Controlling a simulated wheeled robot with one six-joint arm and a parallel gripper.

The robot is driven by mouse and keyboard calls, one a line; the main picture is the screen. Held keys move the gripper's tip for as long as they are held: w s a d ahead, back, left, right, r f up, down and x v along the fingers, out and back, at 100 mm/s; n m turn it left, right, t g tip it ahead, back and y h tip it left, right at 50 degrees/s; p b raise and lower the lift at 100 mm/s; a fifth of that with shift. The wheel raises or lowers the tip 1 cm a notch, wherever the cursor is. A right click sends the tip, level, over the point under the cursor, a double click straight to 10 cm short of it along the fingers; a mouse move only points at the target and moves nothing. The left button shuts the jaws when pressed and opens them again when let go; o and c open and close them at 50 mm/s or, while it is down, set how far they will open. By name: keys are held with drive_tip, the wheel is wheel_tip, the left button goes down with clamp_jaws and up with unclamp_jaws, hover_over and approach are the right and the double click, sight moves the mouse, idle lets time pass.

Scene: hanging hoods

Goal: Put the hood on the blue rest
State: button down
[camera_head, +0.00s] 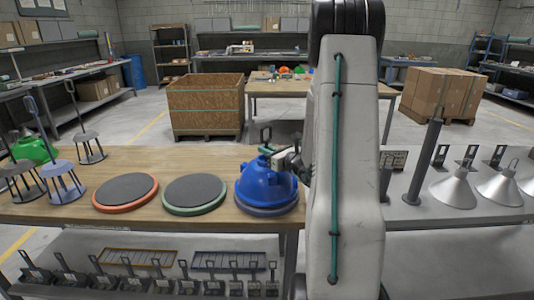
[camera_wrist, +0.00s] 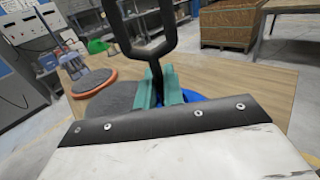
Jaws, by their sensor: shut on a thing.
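The blue hood (camera_head: 266,187) is an upright dome with a black loop handle (camera_wrist: 142,32) on top. It sits over the blue rest (camera_head: 268,211), whose dark blue rim shows under its lower edge; I cannot tell whether they touch fully. My gripper (camera_head: 279,156) is at the top of the hood, shut on its handle. In the wrist view the teal fingers (camera_wrist: 158,88) close around the handle's stem, and a little of the blue hood shows behind them. My arm hides the area just right of the hood.
A green-rimmed rest (camera_head: 194,194) and an orange-rimmed rest (camera_head: 125,192) lie empty to the left. Stands (camera_head: 64,184) and a green hood (camera_head: 35,148) are at the far left. Grey cone hoods (camera_head: 455,188) stand on the right table. Black-handled items line the shelf below.

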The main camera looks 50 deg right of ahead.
drive_tip(key=shift+f, duration=0.4)
drive_tip(key=c, duration=1.5)
unclamp_jaws()
